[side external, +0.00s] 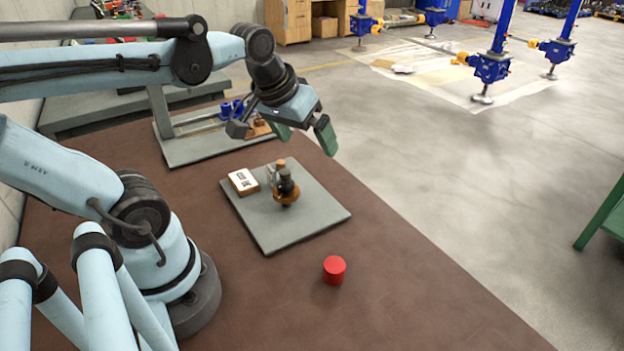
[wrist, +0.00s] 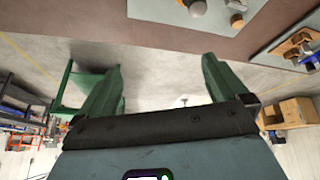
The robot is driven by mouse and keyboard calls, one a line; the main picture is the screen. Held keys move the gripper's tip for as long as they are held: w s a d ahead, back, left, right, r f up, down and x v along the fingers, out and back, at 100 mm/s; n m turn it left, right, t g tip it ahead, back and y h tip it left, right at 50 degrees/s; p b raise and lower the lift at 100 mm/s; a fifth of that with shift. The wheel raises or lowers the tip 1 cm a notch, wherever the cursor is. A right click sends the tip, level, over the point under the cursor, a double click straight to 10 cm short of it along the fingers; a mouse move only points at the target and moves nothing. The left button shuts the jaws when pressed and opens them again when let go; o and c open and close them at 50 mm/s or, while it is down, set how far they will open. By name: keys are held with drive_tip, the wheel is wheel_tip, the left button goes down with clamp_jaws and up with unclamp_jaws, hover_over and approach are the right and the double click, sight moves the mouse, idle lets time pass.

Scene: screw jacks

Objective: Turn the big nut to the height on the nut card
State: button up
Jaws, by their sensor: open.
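A small screw jack stands upright on a grey plate (side external: 308,222) in the side view. Its big nut (side external: 287,196) looks brass-orange and sits low, under a dark upper part (side external: 286,181). The nut card (side external: 243,181), white with dark marks on a tan block, is at the plate's left edge; its marks are too small to read. My gripper (side external: 306,144) is open and empty, above and behind the jack, apart from it. In the wrist view my green fingers (wrist: 162,72) are spread; part of the plate (wrist: 160,10) shows at the top edge.
A red cylinder (side external: 334,269) stands on the brown table in front of the plate. A second grey plate (side external: 190,148) with blue and wooden parts lies behind. The table's right front is clear. Blue jacks (side external: 490,66) stand on the floor beyond.

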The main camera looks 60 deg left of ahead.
drive_tip(key=d+f+m, duration=0.1)
drive_tip(key=d+f+m+t, duration=0.1)
drive_tip(key=d, duration=0.1)
drive_tip(key=d+f+m, duration=0.1)
drive_tip(key=d+m, duration=0.1)
drive_tip(key=shift+d+t+h, duration=0.2)
drive_tip(key=shift+t+h, duration=0.1)
drive_tip(key=shift+h, duration=0.1)
drive_tip(key=shift+c, duration=0.8)
drive_tip(key=shift+m, duration=0.4)
drive_tip(key=shift+c, duration=0.5)
wheel_tip(320, 180, up, 2)
drive_tip(key=m+g, duration=0.6)
drive_tip(key=m, duration=0.2)
hover_over(283, 171)
drive_tip(key=shift+w+d, duration=0.15)
drive_tip(key=shift+d, duration=0.2)
drive_tip(key=shift+a+r+m+g, duration=0.1)
drive_tip(key=shift+a+m+g, duration=0.25)
drive_tip(key=shift+m+g, duration=0.15)
drive_tip(key=shift+s+f, duration=0.2)
drive_tip(key=shift+f, duration=5.8)
drive_tip(key=c, duration=1.1)
drive_tip(key=shift+o, duration=0.2)
